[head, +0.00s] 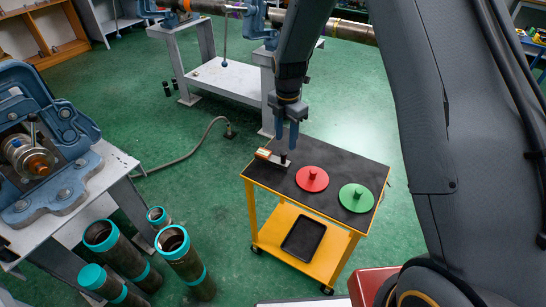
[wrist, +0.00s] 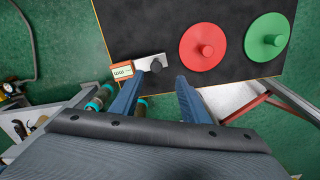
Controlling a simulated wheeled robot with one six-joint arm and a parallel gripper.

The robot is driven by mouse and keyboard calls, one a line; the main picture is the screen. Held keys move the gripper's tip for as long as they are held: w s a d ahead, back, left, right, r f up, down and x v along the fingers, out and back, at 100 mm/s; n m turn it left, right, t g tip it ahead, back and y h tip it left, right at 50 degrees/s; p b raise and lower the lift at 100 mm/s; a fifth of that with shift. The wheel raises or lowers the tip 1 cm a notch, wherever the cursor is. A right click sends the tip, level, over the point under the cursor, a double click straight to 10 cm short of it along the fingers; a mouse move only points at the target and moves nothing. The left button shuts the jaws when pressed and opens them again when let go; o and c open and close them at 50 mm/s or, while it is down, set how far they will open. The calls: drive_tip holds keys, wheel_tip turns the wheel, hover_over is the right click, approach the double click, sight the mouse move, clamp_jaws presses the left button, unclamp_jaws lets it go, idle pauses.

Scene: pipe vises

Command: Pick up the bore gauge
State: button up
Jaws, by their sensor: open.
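I cannot tell the exact height above the knob.
A red disc (head: 312,179) and a green disc (head: 357,198), each with a centre knob, lie right of the gauge on the yellow cart (head: 250,206). A black tray (head: 303,238) sits on its lower shelf. Teal-banded pipes (head: 185,258) and a vise bench (head: 118,165) stand left.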

sight(283, 153)
drive_tip(key=shift+w+a+f+n, duration=0.3)
drive_tip(key=shift+n, duration=0.2)
drive_tip(key=shift+w+a+f+n, duration=0.1)
drive_tip(key=shift+f+n, duration=0.2)
drive_tip(key=shift+f, duration=0.3)
drive_tip(key=shift+s+f+p, duration=0.2)
drive_tip(key=shift+f+p, duration=1.65)
drive_tip(key=shift+f, duration=1.6)
clamp_jaws()
